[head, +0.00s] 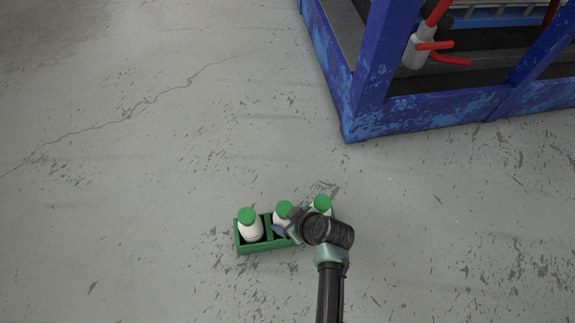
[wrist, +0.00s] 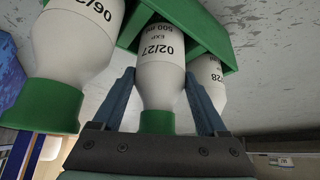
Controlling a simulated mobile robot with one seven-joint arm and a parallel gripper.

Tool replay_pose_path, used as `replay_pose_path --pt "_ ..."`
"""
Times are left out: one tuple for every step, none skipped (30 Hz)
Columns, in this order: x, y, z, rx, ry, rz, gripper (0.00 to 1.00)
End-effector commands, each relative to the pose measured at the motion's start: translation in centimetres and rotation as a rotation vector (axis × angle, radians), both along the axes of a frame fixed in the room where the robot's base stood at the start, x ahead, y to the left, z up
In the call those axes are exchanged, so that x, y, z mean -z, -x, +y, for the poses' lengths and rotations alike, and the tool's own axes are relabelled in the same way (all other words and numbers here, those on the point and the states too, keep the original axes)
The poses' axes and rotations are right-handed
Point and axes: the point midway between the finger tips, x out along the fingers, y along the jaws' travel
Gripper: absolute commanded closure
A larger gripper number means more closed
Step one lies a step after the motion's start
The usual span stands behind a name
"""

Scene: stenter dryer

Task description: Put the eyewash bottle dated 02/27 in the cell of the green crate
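Whether the bottle rests on the cell floor is hidden.
A blue machine frame (head: 420,112) is at the upper right. The floor around is clear.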

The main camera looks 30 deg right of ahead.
Motion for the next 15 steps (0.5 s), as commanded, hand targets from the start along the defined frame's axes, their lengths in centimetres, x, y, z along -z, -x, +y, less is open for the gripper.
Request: replay_pose_path --pt "0.01 0.00 0.00 0.000 0.000 0.000 0.16" --pt "0.01 0.00 0.00 0.000 0.000 0.000 0.10" --pt "0.01 0.00 0.00 0.000 0.000 0.000 0.03" --pt "0.02 0.01 0.01 0.000 0.000 0.000 0.00" --pt "0.01 0.01 0.01 0.000 0.000 0.000 0.00" --pt "0.02 0.01 0.01 0.000 0.000 0.001 0.00" --pt "0.02 0.01 0.01 0.000 0.000 0.001 0.00" --pt "0.02 0.02 0.02 0.000 0.000 0.001 0.00" --pt "0.02 0.02 0.02 0.000 0.000 0.001 0.00" --pt "0.01 0.01 0.02 0.000 0.000 0.001 0.00" --pt "-0.04 0.01 0.02 0.000 0.000 0.001 0.00" --pt "-0.20 0.01 0.01 0.000 0.000 0.000 0.00" --pt "-0.38 0.01 0.01 0.000 0.000 0.000 0.00" --pt "-0.60 0.07 0.00 0.000 0.000 0.000 0.00" --pt "-0.97 0.26 -0.02 0.001 -0.001 0.000 0.00"
